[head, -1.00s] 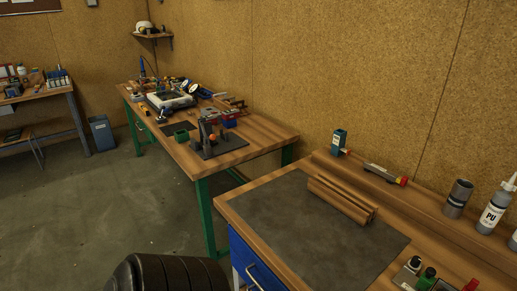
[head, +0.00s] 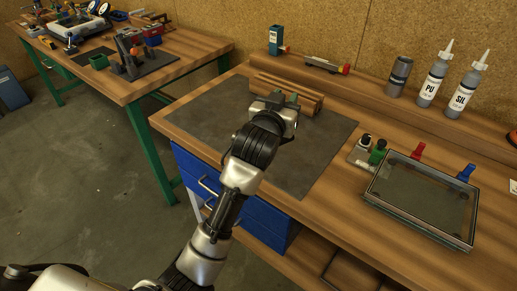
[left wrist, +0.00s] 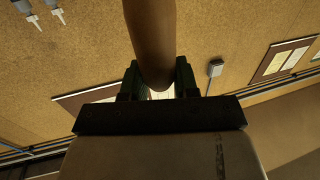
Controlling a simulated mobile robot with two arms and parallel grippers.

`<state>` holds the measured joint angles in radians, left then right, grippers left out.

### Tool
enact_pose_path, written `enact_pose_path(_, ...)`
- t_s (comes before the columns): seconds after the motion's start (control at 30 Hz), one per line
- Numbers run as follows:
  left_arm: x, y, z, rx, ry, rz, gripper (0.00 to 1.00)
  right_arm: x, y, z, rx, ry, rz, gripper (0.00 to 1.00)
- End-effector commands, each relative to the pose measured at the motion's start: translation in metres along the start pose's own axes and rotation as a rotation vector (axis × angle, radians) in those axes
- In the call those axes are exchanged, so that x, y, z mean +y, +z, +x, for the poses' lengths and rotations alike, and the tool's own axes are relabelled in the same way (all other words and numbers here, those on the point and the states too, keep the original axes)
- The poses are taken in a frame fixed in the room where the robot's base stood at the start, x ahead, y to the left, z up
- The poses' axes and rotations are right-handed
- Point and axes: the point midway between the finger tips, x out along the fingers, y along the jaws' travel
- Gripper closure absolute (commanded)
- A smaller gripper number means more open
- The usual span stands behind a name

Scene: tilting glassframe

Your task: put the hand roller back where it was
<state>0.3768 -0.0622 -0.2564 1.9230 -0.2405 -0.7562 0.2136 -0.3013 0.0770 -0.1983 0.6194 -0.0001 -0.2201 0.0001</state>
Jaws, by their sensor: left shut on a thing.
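My left gripper (head: 287,99) is over the grey mat (head: 205,110), at the front of the wooden strips (head: 308,92). In the left wrist view the gripper (left wrist: 158,85) is shut on a brown, smooth, rounded piece (left wrist: 152,40) that runs out of the top of the picture. I take it for the hand roller's handle; its other end is out of view. In the head view the hand and wrist hide it, so I cannot tell whether it touches the strips. My right gripper is not in view.
A ledge behind the mat carries a teal box (head: 276,42), a grey tool with a red end (head: 325,66), a grey cup (head: 398,76) and two nozzle bottles (head: 434,80). A glass-topped frame (head: 425,200) and small bottles (head: 378,150) stand right of the mat. The mat's front is clear.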

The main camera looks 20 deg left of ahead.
Motion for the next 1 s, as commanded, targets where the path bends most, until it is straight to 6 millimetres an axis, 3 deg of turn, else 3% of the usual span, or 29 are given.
enact_pose_path(0.03, 0.003, -0.006, 0.009, 0.008, 0.004, 0.0, 1.0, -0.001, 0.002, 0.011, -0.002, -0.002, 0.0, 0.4)
enact_pose_path(0.27, 0.005, -0.022, 0.026, 0.002, 0.006, 0.0, 1.0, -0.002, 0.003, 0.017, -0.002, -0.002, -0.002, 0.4)
enact_pose_path(0.7, -0.074, 0.029, 0.069, -0.001, 0.003, 0.002, 1.0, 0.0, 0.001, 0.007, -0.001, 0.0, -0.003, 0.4)
enact_pose_path(1.0, -0.094, 0.05, 0.081, 0.001, 0.007, -0.002, 1.0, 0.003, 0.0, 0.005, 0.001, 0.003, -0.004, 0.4)
